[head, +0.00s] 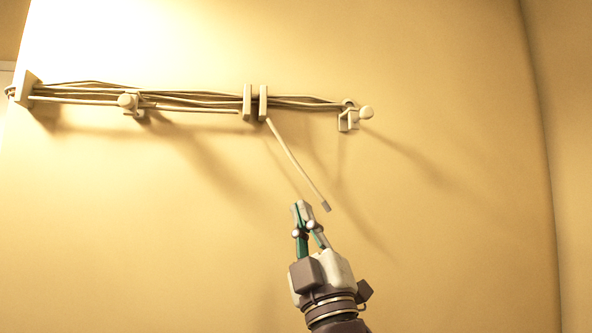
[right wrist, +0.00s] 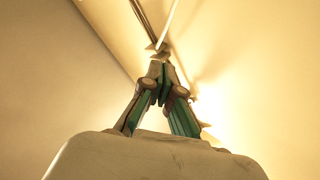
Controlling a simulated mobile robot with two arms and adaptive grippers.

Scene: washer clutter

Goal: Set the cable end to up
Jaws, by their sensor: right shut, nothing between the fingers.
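A thin pale cable end (head: 298,164) hangs from the right side of the paired clips on the wall. It slants down to the right and ends in a darker tip (head: 326,206). My right gripper (head: 303,210) is shut and empty, just below and left of that tip, apart from it in the head view. In the right wrist view my right gripper's fingers (right wrist: 160,68) are together, and a pale strand (right wrist: 169,22) shows beyond them. My left gripper is not in view.
A bundle of cables (head: 190,100) runs along the wall through a left bracket (head: 24,88), a knobbed clip (head: 130,103), paired upright clips (head: 263,102) and a right knobbed bracket (head: 348,118). The wall (head: 450,230) below and right is bare.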

